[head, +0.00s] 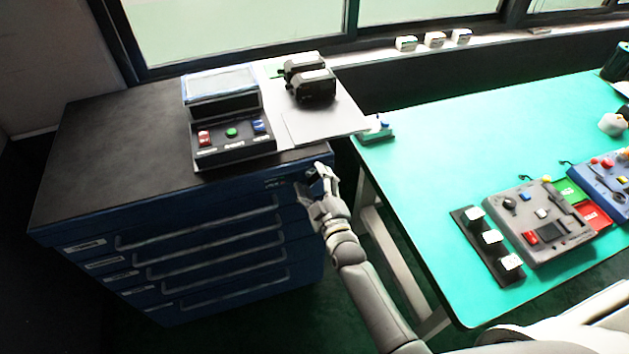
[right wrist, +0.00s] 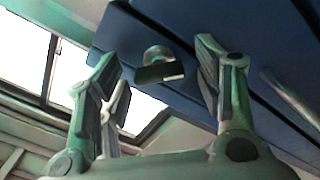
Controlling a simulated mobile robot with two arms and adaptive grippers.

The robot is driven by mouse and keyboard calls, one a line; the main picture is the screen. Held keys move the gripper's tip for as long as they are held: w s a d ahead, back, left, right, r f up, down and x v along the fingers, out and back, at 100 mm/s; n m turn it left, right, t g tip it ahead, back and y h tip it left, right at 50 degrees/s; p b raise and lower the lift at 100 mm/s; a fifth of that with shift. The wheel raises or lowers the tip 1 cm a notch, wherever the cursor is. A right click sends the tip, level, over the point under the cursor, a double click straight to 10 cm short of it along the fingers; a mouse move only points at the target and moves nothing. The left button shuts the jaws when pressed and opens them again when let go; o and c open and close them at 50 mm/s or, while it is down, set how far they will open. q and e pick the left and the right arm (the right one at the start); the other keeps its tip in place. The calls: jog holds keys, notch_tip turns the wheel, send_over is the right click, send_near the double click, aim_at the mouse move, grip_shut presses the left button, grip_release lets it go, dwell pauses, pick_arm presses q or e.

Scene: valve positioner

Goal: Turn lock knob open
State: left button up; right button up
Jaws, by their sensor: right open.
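The lock knob (right wrist: 158,59) shows in the right wrist view as a small round silver piece with a dark bar across its front, on the blue front of the drawer cabinet (head: 205,240). In the head view my right gripper (head: 318,180) is at the cabinet's upper right front corner and covers the knob there. In the right wrist view my right gripper (right wrist: 155,75) is open, with one finger on each side of the knob. The knob appears between and beyond the fingertips, and I cannot tell whether they touch it. My left gripper is not in view.
On the cabinet top stand a control box (head: 232,132) with buttons, a white sheet (head: 315,122) and a black device (head: 308,80). A green table (head: 430,150) at the right carries several panels, including a grey one (head: 540,222). A gap separates cabinet and table.

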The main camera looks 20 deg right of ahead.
jog(key=shift+c, duration=0.9)
jog(key=c, duration=0.8)
jog(key=shift+c, duration=0.2)
